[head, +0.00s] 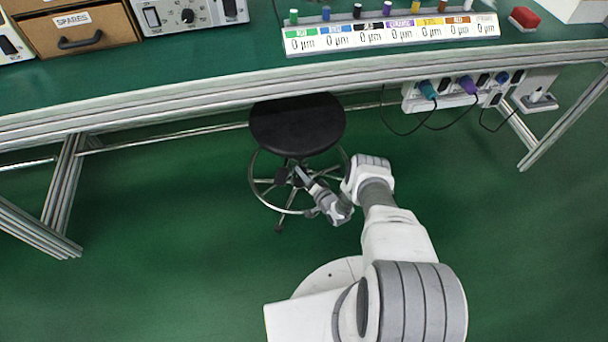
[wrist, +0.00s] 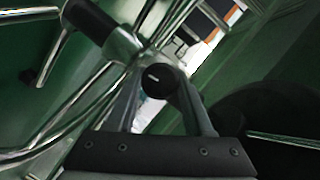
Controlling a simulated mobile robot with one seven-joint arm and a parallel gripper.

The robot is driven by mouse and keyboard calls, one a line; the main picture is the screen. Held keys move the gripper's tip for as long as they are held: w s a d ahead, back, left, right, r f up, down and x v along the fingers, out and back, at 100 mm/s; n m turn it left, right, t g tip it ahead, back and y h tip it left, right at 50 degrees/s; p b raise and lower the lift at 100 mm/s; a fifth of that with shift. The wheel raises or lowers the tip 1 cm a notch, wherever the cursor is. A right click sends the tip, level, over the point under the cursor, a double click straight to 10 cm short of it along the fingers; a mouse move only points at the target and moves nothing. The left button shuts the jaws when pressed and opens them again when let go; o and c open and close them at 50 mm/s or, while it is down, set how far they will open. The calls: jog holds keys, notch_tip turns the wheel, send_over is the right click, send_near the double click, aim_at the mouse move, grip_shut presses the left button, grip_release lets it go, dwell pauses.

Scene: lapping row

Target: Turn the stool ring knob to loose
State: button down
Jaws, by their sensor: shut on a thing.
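The stool has a round black seat (head: 297,124) and a chrome foot ring (head: 257,190), and stands partly under the bench. In the wrist view, the black round ring knob (wrist: 159,82) with a short white mark on its face sits between my two gripper fingers. My gripper (wrist: 160,95) is shut on the knob. In the head view my gripper (head: 299,174) reaches in below the seat at the stool's column, and the knob is too small and covered to make out there. No loose or tight lettering can be read.
The green-topped bench (head: 200,75) overhangs the stool. A power strip (head: 440,98) with plugs and hanging cables is under the bench edge at right. Metal bench legs (head: 62,190) stand at left and right. The green floor around the stool is clear.

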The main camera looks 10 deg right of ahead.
jog(key=shift+w+r, duration=0.1)
dwell(0.4)
jog(key=shift+c, duration=1.5)
grip_release()
